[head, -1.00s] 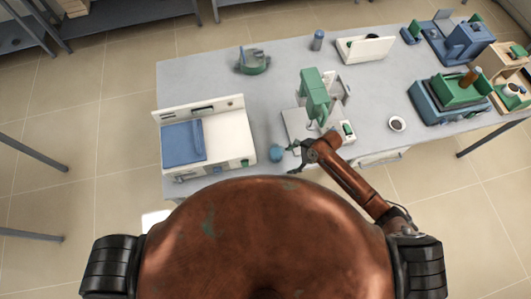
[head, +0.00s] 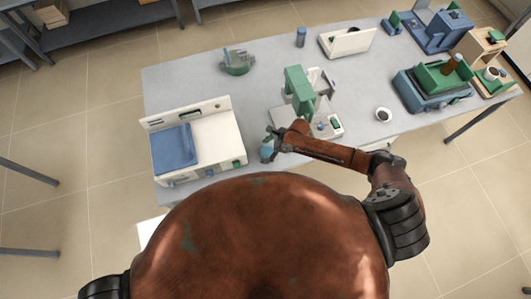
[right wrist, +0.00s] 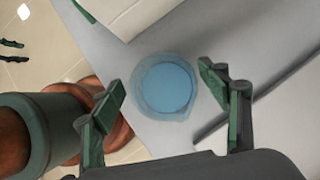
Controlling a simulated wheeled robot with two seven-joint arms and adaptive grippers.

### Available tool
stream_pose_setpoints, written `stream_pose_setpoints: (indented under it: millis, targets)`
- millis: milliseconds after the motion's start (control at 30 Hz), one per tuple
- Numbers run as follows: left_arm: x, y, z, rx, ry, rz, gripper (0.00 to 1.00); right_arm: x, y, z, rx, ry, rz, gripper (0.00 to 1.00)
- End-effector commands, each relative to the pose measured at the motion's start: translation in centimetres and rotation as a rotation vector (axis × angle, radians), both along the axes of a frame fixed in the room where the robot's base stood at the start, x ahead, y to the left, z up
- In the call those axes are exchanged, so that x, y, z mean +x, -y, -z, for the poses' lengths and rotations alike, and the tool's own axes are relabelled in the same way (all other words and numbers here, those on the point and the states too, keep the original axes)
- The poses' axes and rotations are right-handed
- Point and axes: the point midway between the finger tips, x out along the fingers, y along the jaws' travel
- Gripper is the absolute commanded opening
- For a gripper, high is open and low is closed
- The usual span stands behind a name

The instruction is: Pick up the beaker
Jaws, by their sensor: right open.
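The beaker (head: 266,150) is small and holds something blue; it stands on the table near its front edge, just right of the white furnace. In the right wrist view the beaker (right wrist: 167,88) is seen from above as a clear rim around a blue disc. My right gripper (head: 270,143) is at the beaker, partly covering it in the head view. In the right wrist view its fingers (right wrist: 165,103) are open, one on each side of the beaker, with gaps between. I cannot tell how far they reach down its side. My left gripper does not show.
A white furnace with a blue door (head: 195,140) stands close on the left. A green stand device (head: 300,92) on a white base is just behind right. A small dish (head: 383,115) lies farther right. The table (head: 190,85) is clear behind the furnace.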

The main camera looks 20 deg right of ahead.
Motion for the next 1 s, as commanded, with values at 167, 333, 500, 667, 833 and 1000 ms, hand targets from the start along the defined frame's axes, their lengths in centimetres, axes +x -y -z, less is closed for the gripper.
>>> stream_pose_setpoints:
  millis: [167,333,500,667,833,1000]
  targets:
    - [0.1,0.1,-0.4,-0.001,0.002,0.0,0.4,1.0,-1.3,2.0,-0.002,0.001,-0.003,0.69]
    - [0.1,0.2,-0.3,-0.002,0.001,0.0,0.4,1.2,-2.0,3.4,-0.002,0.002,-0.002,0.69]
    - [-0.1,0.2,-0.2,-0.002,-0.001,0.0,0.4,1.2,-2.1,3.6,-0.001,0.001,-0.003,0.69]
    - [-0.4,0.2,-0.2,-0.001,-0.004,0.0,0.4,1.2,-2.1,3.5,-0.001,0.001,-0.003,0.64]
    - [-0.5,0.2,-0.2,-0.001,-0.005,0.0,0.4,1.2,-2.1,3.5,-0.001,0.001,-0.003,0.52]
    - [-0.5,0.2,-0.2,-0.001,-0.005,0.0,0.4,1.2,-2.1,3.5,-0.001,0.001,-0.003,0.4]
